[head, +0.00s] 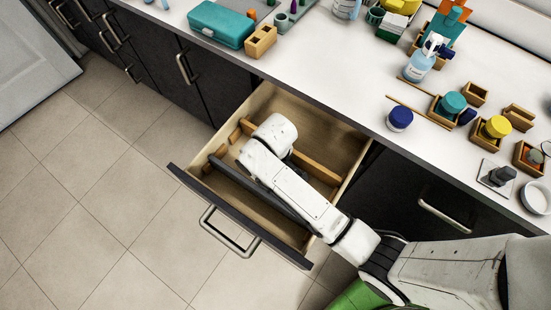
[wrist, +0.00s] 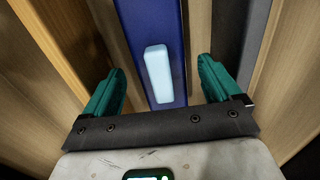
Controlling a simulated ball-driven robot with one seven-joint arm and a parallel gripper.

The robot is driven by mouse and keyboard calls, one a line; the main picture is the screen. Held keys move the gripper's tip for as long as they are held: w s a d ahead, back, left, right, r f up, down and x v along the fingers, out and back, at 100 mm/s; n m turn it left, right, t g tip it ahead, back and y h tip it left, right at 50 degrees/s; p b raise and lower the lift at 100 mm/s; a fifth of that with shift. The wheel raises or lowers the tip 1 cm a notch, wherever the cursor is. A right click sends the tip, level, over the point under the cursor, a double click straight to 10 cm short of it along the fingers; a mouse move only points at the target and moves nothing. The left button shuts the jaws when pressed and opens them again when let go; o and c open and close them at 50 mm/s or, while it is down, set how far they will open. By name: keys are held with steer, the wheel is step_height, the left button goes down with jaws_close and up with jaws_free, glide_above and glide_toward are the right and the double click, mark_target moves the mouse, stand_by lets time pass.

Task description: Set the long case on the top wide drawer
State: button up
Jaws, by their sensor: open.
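The long case (wrist: 152,20), dark blue with a pale blue label, lies between my gripper's two teal fingers in the wrist view. My gripper (wrist: 161,68) is open, with a gap on each side of the case, and I see no clear contact. Wood surfaces surround it. A wide drawer (head: 318,142) with a pale wood inside and a dark front is pulled open in the head view. My arm reaches down into it and hides my gripper and most or all of the case there.
Wooden dividers (head: 318,168) stand inside the drawer. The white countertop (head: 330,75) behind it holds a teal box (head: 222,24), a wooden block (head: 261,41), a spray bottle (head: 422,62), a blue-lidded jar (head: 400,118) and several small holders. Tiled floor (head: 110,190) lies open at left.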

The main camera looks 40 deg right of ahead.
step_height(320, 180, up, 11)
steer(key=shift+p, duration=0.4)
steer(key=s+d+m, duration=0.1)
steer(key=s+d, duration=0.1)
steer(key=s, duration=0.3)
steer(key=s+d+m, duration=0.1)
steer(key=s+d, duration=0.2)
steer(key=s, duration=0.3)
steer(key=s+d+f+m+t, duration=0.1)
steer(key=s+d+m, duration=0.1)
steer(key=s, duration=0.3)
steer(key=shift+s+d, duration=0.3)
steer(key=shift+d, duration=0.1)
steer(key=shift+f, duration=0.1)
steer(key=shift+s, duration=0.1)
